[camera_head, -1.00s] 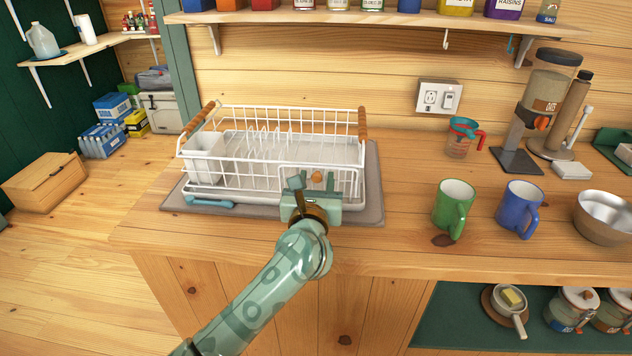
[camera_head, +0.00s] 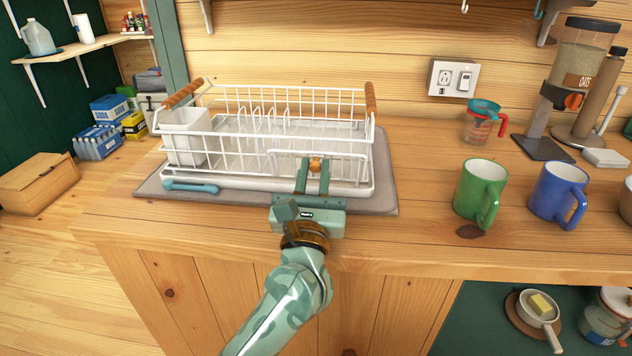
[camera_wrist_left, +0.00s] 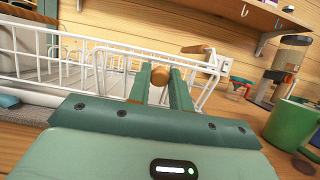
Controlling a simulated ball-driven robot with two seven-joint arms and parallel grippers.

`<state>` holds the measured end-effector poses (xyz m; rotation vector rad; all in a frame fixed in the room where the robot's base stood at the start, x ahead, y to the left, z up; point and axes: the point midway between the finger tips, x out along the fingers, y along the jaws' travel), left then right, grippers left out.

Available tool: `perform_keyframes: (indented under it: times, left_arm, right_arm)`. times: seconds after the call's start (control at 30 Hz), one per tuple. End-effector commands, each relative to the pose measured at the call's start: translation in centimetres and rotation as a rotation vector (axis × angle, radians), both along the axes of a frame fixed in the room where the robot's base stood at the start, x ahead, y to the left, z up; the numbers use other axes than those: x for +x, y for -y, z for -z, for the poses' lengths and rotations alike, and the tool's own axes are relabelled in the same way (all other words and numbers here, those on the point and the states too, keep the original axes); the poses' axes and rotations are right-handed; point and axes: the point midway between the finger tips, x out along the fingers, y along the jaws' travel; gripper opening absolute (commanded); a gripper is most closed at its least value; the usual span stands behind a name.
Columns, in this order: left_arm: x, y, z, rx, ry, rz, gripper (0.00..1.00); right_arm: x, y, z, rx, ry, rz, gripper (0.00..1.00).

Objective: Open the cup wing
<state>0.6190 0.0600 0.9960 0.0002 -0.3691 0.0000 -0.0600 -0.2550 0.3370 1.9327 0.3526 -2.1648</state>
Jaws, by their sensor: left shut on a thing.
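The white wire dish rack (camera_head: 222,158) stands on a grey mat on the counter. On its front side is the cup wing (camera_head: 284,152), a small wire frame with a round wooden knob (camera_head: 315,164). The wing stands up close to the rack's front; I cannot tell its exact tilt. My left gripper (camera_head: 314,174) reaches in from the front, its two fingers shut on the knob. The wrist view shows the knob (camera_wrist_left: 160,75) between the green fingers and the wing's wires (camera_wrist_left: 118,56) behind. My right gripper is not in view.
A green mug (camera_head: 478,188) and a blue mug (camera_head: 556,190) stand right of the rack. A measuring cup (camera_head: 482,122) and an oats dispenser (camera_head: 580,60) are farther back. A teal brush (camera_head: 190,187) lies front left on the mat (camera_head: 380,190). The counter's front strip is clear.

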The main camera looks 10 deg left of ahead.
Motion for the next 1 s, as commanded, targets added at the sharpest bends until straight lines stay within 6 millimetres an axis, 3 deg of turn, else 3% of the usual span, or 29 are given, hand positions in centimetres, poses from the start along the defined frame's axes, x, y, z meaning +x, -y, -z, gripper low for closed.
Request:
perform_keyframes:
  times: [0.3,0.33,0.4,0.77,0.87,1.0]
  left_arm:
    - [0.0,0.0,0.1,0.0,0.001,0.0,0.0]
    - [0.0,0.0,0.1,0.0,0.001,0.0,0.23]
    - [0.0,0.0,0.1,0.0,0.001,0.0,0.42]
    - [-0.5,0.0,0.2,0.001,0.002,0.0,0.42]
    - [-1.7,0.0,0.7,0.001,0.0,0.001,0.42]
    - [-4.9,0.0,1.9,0.002,-0.001,0.002,0.42]
  right_arm:
    - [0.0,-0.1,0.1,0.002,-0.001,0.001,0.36]
    - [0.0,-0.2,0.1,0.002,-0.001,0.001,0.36]
    - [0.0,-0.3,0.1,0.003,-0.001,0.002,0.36]
    - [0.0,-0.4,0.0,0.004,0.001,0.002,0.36]
    - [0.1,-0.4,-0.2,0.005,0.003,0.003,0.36]
    - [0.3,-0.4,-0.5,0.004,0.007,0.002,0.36]
